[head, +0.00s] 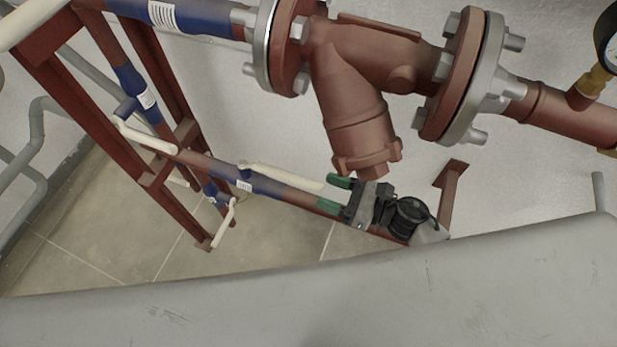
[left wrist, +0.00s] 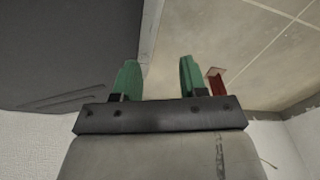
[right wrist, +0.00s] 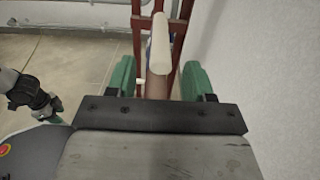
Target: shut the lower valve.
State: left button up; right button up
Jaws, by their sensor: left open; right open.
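A white lever handle (head: 285,177) is on the lower reddish pipe (head: 300,198), at a blue valve (head: 243,173). It lies roughly along the pipe. My right gripper (head: 328,193) is open, its green fingertips at the handle's free end. In the right wrist view the white handle (right wrist: 159,50) shows between the two open fingers (right wrist: 158,75); I cannot tell whether they touch it. My left gripper (left wrist: 157,78) is open and empty in the left wrist view, above floor and a grey surface. It is not in the head view.
A large red strainer (head: 350,100) with bolted flanges hangs above my right gripper. A red frame (head: 90,130) stands at left with other white handles (head: 146,136). A gauge (head: 610,45) is at upper right. A red bracket (left wrist: 217,80) is near my left gripper.

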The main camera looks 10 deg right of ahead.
aim_at(309, 183)
jog(key=x, duration=0.5)
jog(key=shift+w+a+p, duration=0.1)
jog(key=shift+w+p, duration=0.05)
jog(key=shift+p, duration=0.15)
pick_arm(q)
jog(key=shift+s+a+f, duration=0.15)
jog(key=shift+s+f, duration=0.05)
jog(key=shift+s, duration=0.4)
jog(key=shift+s+a+f, duration=0.1)
jog(key=shift+s+f, duration=0.05)
jog(key=shift+s, duration=0.4)
pick_arm(e)
grip_shut()
